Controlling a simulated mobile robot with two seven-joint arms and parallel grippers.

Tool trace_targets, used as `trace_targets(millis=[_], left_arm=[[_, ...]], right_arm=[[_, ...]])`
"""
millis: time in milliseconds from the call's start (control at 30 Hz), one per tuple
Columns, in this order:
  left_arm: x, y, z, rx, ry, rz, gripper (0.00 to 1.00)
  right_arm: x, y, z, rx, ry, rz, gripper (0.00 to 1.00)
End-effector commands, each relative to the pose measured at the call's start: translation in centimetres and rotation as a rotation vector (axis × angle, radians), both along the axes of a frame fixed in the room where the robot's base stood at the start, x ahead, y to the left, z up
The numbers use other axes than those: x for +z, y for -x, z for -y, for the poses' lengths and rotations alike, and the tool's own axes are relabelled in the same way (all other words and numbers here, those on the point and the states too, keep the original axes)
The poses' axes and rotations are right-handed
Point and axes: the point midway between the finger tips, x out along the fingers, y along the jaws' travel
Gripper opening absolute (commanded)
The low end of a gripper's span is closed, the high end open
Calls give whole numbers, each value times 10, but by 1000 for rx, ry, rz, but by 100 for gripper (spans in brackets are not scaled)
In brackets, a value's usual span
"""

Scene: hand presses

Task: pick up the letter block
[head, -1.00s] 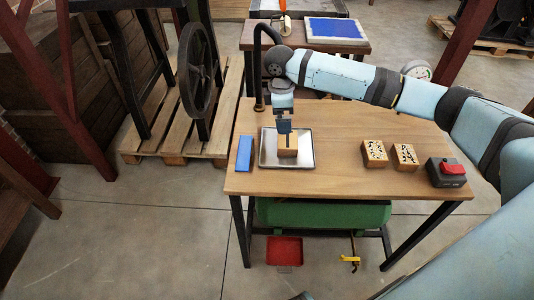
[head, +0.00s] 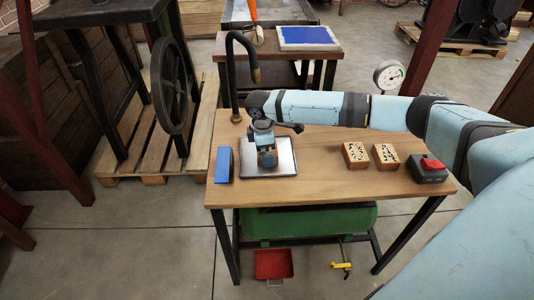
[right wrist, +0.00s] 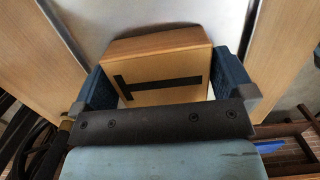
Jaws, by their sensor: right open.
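The letter block (right wrist: 158,72) is a pale wooden block with a black letter, like a T on its side, on the face toward my right wrist camera. It sits on the metal tray (head: 288,153). My right gripper (right wrist: 165,66) is open, with one blue finger at each side of the block. Narrow gaps seem to show between fingers and block; contact is hard to tell. In the head view my right gripper (head: 267,157) is over the tray and hides most of the block. My left gripper is not in view.
A blue block (head: 223,165) lies left of the tray. Two perforated wooden blocks (head: 355,155) (head: 385,157) and a dark box with a red top (head: 428,170) stand at right. A curved black pipe (head: 232,75) rises behind the tray. The front middle of the wooden table is clear.

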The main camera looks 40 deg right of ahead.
Motion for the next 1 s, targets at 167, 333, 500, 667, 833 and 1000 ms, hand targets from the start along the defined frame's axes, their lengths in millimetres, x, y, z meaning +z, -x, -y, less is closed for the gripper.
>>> trace_targets(millis=[167,333,500,667,833,1000], left_arm=[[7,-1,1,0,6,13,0],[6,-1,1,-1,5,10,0],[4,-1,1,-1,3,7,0],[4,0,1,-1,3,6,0],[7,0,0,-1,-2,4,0],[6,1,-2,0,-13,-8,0]], right_arm=[[-5,0,1,0,0,1,100],[-5,0,0,0,0,1,79],[-5,0,0,0,0,1,60],[-3,0,0,0,0,1,60],[18,0,0,1,-1,4,60],[55,-1,1,0,-1,4,60]])
